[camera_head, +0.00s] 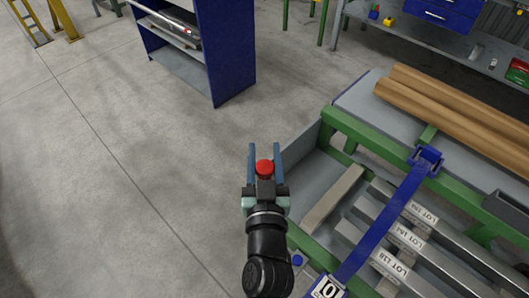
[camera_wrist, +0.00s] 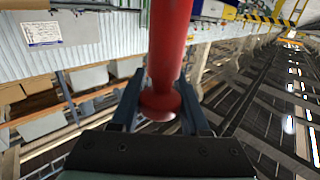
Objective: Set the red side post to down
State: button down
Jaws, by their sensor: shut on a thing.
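The red side post (camera_wrist: 171,40) is a red cylinder with a rounded, wider end. In the wrist view it runs from the top edge down to between my fingers. In the head view only its round red end (camera_head: 265,167) shows, between the fingers of my gripper (camera_head: 265,152). My gripper, also in the wrist view (camera_wrist: 160,95), is shut on the post near that end. The rest of the post is hidden in the head view, so I cannot tell its setting there.
The green-framed runout table (camera_head: 345,128) is to the right, with grey bars (camera_head: 425,222) labelled as lots and a blue crossbar (camera_head: 385,220). Brown round bars (camera_head: 455,105) lie behind. A blue shelf unit (camera_head: 228,45) stands at the back. The floor at left is clear.

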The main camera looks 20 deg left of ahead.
dwell(0.8)
notch_tip(320, 180, down, 20)
jog(key=b, duration=2.2)
jog(key=shift+f, duration=0.2)
jog(key=c, duration=0.7)
grip_release()
jog(key=shift+c, duration=0.2)
jog(key=o, duration=0.4)
jog(key=shift+c, duration=0.2)
jog(key=v, duration=1.3)
